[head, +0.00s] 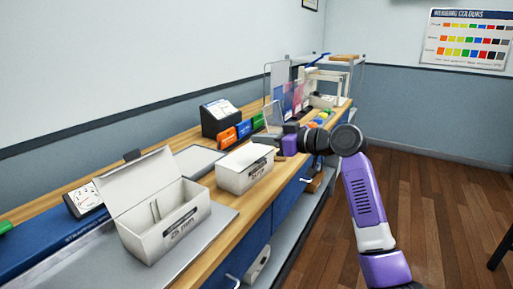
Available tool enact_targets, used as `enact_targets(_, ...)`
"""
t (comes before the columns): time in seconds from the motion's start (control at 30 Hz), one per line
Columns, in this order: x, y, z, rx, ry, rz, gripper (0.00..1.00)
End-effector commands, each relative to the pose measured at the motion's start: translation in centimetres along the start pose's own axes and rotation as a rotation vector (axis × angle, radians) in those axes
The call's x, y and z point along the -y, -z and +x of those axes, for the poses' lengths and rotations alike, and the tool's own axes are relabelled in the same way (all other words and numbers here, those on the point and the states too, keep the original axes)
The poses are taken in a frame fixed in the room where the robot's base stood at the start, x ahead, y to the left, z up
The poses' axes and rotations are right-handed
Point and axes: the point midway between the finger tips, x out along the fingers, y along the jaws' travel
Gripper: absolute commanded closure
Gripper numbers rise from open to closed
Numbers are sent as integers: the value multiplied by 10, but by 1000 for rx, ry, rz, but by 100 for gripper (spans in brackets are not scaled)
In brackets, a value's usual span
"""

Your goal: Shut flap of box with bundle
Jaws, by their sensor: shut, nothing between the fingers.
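A white box (166,235) stands at the front left of the bench with its flap (147,178) raised and tilted back. Thin pale upright shapes (155,211) show inside it; I cannot tell whether they are a bundle. A second white box (244,173) stands further right, its top looking covered by its flap (246,157). My gripper (267,139) is shut and empty, just beyond the second box near its far right top edge. I cannot tell whether it touches the flap. The inside of the second box is hidden.
A grey flat panel (196,161) lies behind the boxes. A black device (219,118) and orange, green and blue blocks (228,137) stand along the wall side. Clear upright panels (278,82) stand further back. Blue drawers (288,197) face the open wooden floor.

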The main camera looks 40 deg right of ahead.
Motion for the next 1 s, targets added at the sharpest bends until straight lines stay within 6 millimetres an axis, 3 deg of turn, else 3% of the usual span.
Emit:
enact_targets(0.03, 1, -15, 1, -26, 1, 2, 100)
enact_targets(1.0, 1, -70, -8, -485, 3, 1, 100)
